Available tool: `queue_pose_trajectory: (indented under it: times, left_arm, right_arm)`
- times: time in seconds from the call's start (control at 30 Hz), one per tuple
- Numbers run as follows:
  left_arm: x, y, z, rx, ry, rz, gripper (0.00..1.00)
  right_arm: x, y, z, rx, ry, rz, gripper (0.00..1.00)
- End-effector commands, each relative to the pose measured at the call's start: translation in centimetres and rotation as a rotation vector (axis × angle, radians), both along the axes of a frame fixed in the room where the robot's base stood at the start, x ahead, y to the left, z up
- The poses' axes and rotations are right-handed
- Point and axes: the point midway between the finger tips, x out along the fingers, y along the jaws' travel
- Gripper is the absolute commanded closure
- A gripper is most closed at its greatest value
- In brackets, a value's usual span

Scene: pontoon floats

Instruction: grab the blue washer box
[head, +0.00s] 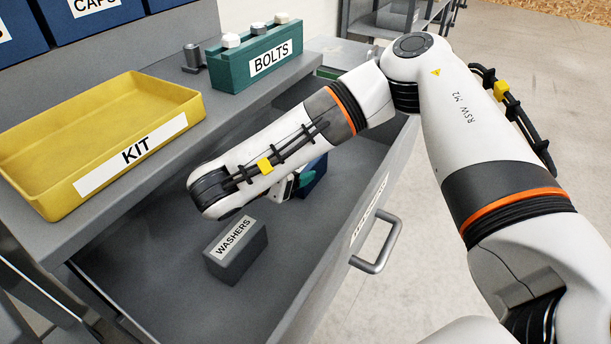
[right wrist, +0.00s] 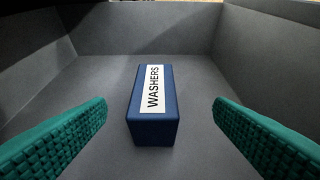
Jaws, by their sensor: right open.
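The blue washer box (right wrist: 153,105) lies in the drawer, a dark blue block with a white WASHERS label on top. In the right wrist view it is centred between the teal fingers of my right gripper (right wrist: 160,108), which is open, with a gap on each side. In the head view the blue box (head: 318,178) is mostly hidden behind my right forearm, and only part of the gripper (head: 303,181) shows beside it. A second box marked WASHERS, dark grey (head: 236,254), lies in the drawer nearer the front. My left gripper is out of view.
The open grey drawer (head: 160,275) has walls around the boxes and a handle (head: 377,245) on its outer right face. Above it on the bench are a yellow KIT tray (head: 60,190) and a teal BOLTS box (head: 228,72). Blue bins stand at the upper left.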

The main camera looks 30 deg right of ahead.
Motion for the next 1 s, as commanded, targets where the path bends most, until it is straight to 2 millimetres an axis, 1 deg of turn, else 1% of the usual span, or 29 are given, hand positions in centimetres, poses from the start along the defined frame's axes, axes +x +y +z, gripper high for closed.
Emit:
queue_pose_trajectory:
  times: [0.03,0.13,0.2,0.43,0.6,0.7,0.8,1.0]
  left_arm:
    - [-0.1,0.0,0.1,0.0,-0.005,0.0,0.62]
    - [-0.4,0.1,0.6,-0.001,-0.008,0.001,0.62]
    - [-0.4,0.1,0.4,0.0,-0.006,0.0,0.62]
    - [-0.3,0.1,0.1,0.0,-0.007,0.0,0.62]
    - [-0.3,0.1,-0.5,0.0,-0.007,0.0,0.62]
    - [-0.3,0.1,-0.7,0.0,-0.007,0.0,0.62]
    - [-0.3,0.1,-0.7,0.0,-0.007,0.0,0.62]
    - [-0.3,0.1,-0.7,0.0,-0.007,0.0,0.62]
  right_arm:
    - [0.4,-0.9,-0.9,0.004,0.003,-0.006,0.24]
    - [1.2,-2.2,-1.6,0.002,0.002,-0.006,0.24]
    - [1.6,-2.8,-1.8,0.0,-0.001,-0.005,0.24]
    - [2.6,-4.0,-2.6,-0.001,0.0,-0.003,0.24]
    - [4.2,-5.6,-4.0,-0.001,0.0,-0.003,0.24]
    - [4.7,-6.6,-4.5,0.0,0.0,-0.003,0.24]
    - [5.0,-7.0,-4.7,0.0,0.001,0.0,0.24]
    - [5.0,-7.0,-4.7,0.0,0.0,0.001,0.24]
